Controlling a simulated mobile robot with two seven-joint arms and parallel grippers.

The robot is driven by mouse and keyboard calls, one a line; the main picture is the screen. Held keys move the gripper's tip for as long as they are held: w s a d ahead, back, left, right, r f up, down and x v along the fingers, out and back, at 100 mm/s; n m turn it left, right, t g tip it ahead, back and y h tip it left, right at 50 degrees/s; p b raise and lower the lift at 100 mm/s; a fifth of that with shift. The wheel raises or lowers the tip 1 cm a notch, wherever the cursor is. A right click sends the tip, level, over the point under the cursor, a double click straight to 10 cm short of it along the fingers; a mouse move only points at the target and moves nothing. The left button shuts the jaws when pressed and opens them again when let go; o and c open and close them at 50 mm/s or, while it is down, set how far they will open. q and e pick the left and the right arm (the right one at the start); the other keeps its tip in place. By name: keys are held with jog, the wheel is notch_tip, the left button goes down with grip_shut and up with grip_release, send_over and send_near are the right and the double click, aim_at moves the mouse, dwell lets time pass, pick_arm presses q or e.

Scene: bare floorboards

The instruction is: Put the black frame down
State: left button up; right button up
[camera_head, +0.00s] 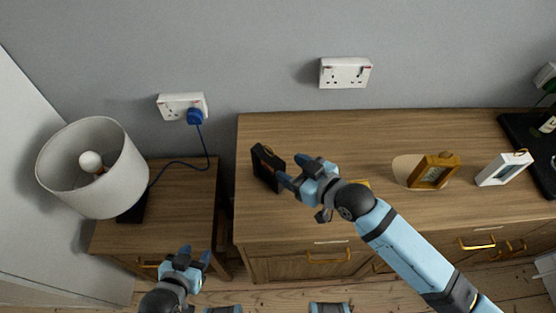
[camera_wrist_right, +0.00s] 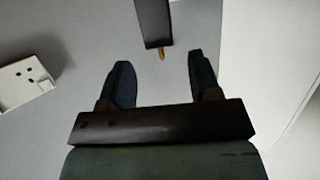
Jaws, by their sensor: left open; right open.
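The black frame (camera_head: 266,167) stands upright on the left part of the wooden dresser top (camera_head: 330,135). My right gripper (camera_head: 294,170) is just to the right of it, with its jaws apart and nothing held. In the right wrist view, the black frame (camera_wrist_right: 153,22) shows beyond the gap between the open fingertips (camera_wrist_right: 159,62), with a small gold piece at its end. It looks clear of both fingers there. My left gripper (camera_head: 195,255) is open and empty, low in the head view near the side table.
A brown-gold frame (camera_head: 430,172) and a white frame (camera_head: 503,169) stand to the right on the dresser. A lamp (camera_head: 95,165) stands on the side table (camera_head: 185,205). A blue plug (camera_head: 195,116) with its cable is at the wall. The dresser's back middle is clear.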

jog(key=v, duration=0.5)
dwell(0.4)
